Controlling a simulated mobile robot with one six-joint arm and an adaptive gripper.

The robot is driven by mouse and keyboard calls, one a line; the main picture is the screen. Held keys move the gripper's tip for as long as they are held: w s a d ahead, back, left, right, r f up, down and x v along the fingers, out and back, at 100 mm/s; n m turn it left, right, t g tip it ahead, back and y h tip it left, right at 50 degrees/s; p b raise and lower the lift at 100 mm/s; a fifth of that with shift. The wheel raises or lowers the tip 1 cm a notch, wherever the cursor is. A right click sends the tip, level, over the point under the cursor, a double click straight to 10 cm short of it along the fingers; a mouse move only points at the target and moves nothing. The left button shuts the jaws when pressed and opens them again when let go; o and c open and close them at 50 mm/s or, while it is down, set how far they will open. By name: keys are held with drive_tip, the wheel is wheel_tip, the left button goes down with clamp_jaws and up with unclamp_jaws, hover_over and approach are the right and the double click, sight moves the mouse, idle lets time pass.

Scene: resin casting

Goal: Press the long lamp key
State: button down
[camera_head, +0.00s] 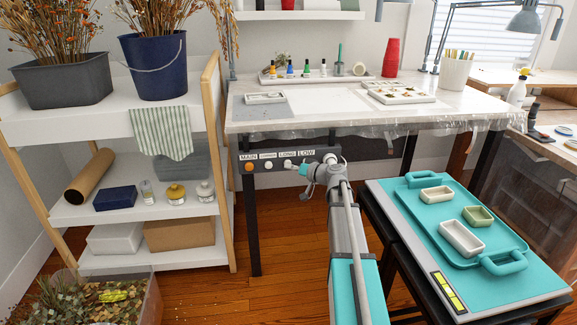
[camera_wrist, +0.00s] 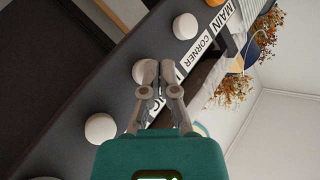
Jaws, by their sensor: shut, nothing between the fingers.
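A dark panel (camera_head: 262,180) under the front edge of the worktable carries a row of round keys below the labels MAIN, CORNER, LONG and LOW. The long key (camera_head: 287,164) is a white knob under the LONG label; it also shows in the wrist view (camera_wrist: 139,73), partly behind a fingertip. My gripper (camera_head: 303,168) is shut and empty, just right of that key in the head view. In the wrist view my fingertips (camera_wrist: 157,68) overlap the key's edge; I cannot tell whether they touch it. Fingers partly cover the LONG label.
The orange main key (camera_head: 249,168) and white corner key (camera_wrist: 185,26) lie to one side, the white low key (camera_wrist: 101,128) to the other. A clear plastic sheet hangs from the worktable edge (camera_head: 400,128). A teal tray (camera_head: 455,258) with small molds stands at right.

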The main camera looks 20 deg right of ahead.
drive_tip(key=shift+s, duration=0.1)
drive_tip(key=shift+s+a, duration=0.25)
drive_tip(key=shift+s, duration=0.7)
drive_tip(key=shift+s+a, duration=0.3)
drive_tip(key=shift+s, duration=0.65)
drive_tip(key=shift+s+a, duration=0.25)
drive_tip(key=shift+s, duration=0.7)
